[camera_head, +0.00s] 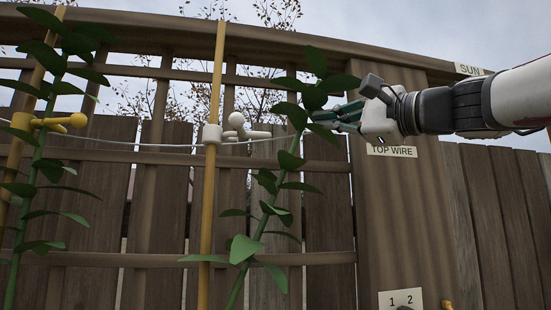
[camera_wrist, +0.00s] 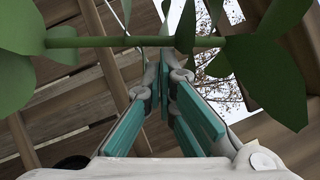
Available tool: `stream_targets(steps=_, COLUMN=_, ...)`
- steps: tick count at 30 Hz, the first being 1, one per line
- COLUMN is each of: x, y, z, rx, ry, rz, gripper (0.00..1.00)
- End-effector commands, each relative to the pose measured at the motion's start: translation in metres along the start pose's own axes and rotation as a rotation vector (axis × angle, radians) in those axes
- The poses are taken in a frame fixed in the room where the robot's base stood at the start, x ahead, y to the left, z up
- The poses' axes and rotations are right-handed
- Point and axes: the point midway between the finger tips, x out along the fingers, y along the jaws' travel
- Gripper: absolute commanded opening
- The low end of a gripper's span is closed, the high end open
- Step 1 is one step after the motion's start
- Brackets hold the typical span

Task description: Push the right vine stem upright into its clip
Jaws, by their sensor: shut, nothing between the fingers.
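The right vine stem (camera_head: 268,213) is green and leafy. It leans to the right, with its top away from the yellow stake (camera_head: 208,205). The white clip (camera_head: 213,134) sits on that stake at wire height, its arms (camera_head: 243,130) reaching right; the stem is outside it, to its right. My gripper (camera_head: 332,120) is shut and empty, at the right of the stem's upper part, partly behind leaves. In the wrist view the stem (camera_wrist: 110,41) crosses just ahead of my teal-padded fingertips (camera_wrist: 166,58). I cannot tell whether they touch it.
A second vine (camera_head: 35,165) stands at the left by its own stake with a yellow clip (camera_head: 60,121). A thin wire (camera_head: 130,145) runs across. Trellis rails and a wooden fence (camera_head: 325,215) stand behind. A broad post (camera_head: 400,215) with labels is at the right.

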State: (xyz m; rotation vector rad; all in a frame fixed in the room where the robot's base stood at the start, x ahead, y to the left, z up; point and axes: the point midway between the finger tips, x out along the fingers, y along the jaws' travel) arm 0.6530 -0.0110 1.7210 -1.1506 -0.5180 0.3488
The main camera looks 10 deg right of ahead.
Motion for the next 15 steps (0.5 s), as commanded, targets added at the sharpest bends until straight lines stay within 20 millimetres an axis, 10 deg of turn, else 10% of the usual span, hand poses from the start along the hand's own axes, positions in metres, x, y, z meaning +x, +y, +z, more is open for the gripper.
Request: stream_targets(steps=15, x=0.018, y=-0.004, z=0.03, rx=-0.072, ry=-0.003, rz=0.054, gripper=0.0)
